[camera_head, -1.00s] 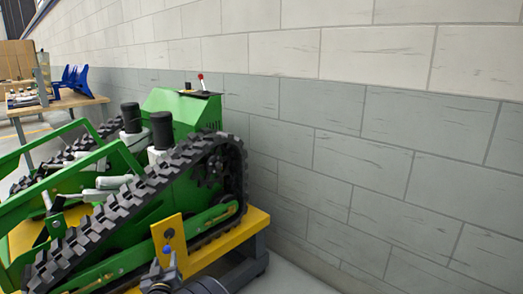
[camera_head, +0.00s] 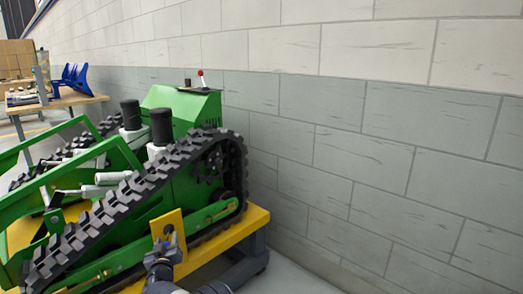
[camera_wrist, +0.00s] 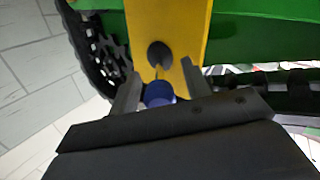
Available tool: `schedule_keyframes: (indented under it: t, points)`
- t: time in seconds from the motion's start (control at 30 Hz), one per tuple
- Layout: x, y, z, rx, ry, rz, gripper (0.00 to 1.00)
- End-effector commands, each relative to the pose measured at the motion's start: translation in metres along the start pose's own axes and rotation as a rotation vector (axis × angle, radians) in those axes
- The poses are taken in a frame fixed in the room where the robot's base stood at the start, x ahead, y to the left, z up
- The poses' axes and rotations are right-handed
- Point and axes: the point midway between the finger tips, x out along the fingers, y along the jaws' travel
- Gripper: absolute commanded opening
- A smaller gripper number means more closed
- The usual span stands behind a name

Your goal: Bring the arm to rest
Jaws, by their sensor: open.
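My gripper (camera_head: 163,250) is low in the head view, in front of the yellow plate (camera_head: 168,224) on the side of the green tracked carrier (camera_head: 187,108). In the wrist view, the fingers of my gripper (camera_wrist: 160,86) are apart. A blue knob (camera_wrist: 158,94) shows between them, below a dark round spot (camera_wrist: 160,54) on the yellow plate (camera_wrist: 185,22). I cannot tell whether the fingers touch the knob. In the head view the knob is hidden by the gripper.
The carrier's black track (camera_head: 105,215) runs close above my gripper. The carrier stands on a yellow-topped bench (camera_head: 258,218). A block wall (camera_head: 390,170) rises behind and right. A wooden table (camera_head: 62,101) with blue parts (camera_head: 75,75) stands far left.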

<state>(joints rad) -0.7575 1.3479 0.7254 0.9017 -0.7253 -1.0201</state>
Motion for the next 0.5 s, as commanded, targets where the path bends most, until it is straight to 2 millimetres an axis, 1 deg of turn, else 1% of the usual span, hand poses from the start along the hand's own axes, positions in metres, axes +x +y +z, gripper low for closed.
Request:
schedule_keyframes:
  t: [0.03,0.07,0.5]
  points:
    - [0.0036,0.0005,0.0034,0.001,0.002,-0.004,0.45]
    - [0.0023,0.0009,0.0046,-0.001,0.004,-0.015,0.45]
    - [-0.0038,0.004,0.002,0.0,0.029,-0.109,0.45]
